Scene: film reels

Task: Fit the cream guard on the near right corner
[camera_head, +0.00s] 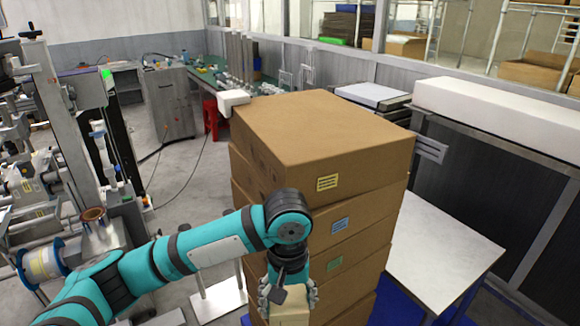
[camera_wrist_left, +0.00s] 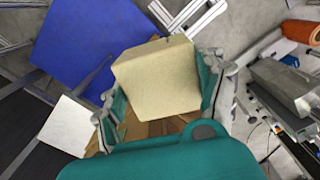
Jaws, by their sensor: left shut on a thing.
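The cream guard (camera_head: 290,311) is a pale block low in the head view, in front of the near face of the box stack. My left gripper (camera_head: 289,294) is shut on it. In the left wrist view the cream guard (camera_wrist_left: 157,78) sits between the two fingers. The stack of brown cardboard boxes (camera_head: 310,140) stands upright in the middle, and its top is above my gripper. A white guard (camera_head: 233,99) sits on the stack's far left top corner. The near and right top corners are bare. My right gripper is not in view.
A blue pallet (camera_head: 384,312) lies under the stack. A white-topped table (camera_head: 445,250) stands close at its right. A long white block (camera_head: 500,115) lies on a dark cabinet behind. Machinery (camera_head: 50,190) fills the left side.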

